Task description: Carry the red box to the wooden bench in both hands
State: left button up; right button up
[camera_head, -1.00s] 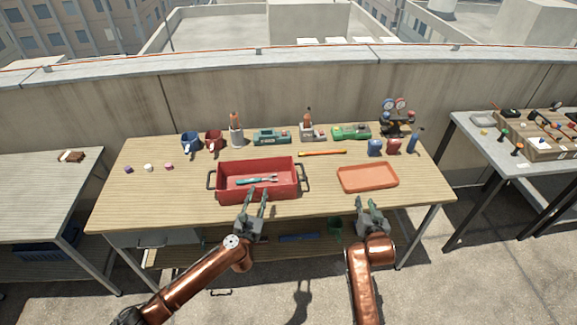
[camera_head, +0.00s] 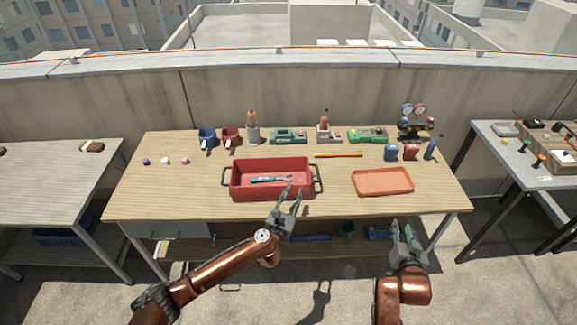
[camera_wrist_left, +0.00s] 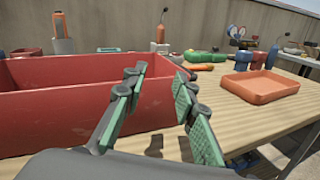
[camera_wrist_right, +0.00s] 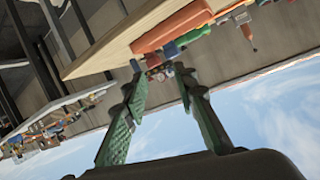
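The red box (camera_head: 240,193) stands on the wood-topped bench (camera_head: 150,204), left of its middle. It is open-topped, with a dark handle at each short end, the left (camera_head: 226,176) and the right (camera_head: 318,179). A teal-handled tool (camera_head: 268,180) lies inside. My left gripper (camera_head: 291,190) is open at the box's front right part, fingers pointing away from me; contact cannot be told. In the left wrist view the box's red wall (camera_wrist_left: 50,120) is close behind and left of the open fingers. My right gripper (camera_head: 402,226) is open and empty, before the bench's front edge.
An orange tray (camera_head: 383,182) lies right of the box. Mugs, bottles, green devices (camera_head: 290,136) and gauges (camera_head: 414,120) line the back. A grey table (camera_head: 60,170) stands left with clear room; another table (camera_head: 500,150) at right holds a cluttered wooden case.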

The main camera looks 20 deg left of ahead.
jog(key=v, duration=0.4)
jog(key=shift+a, duration=0.2)
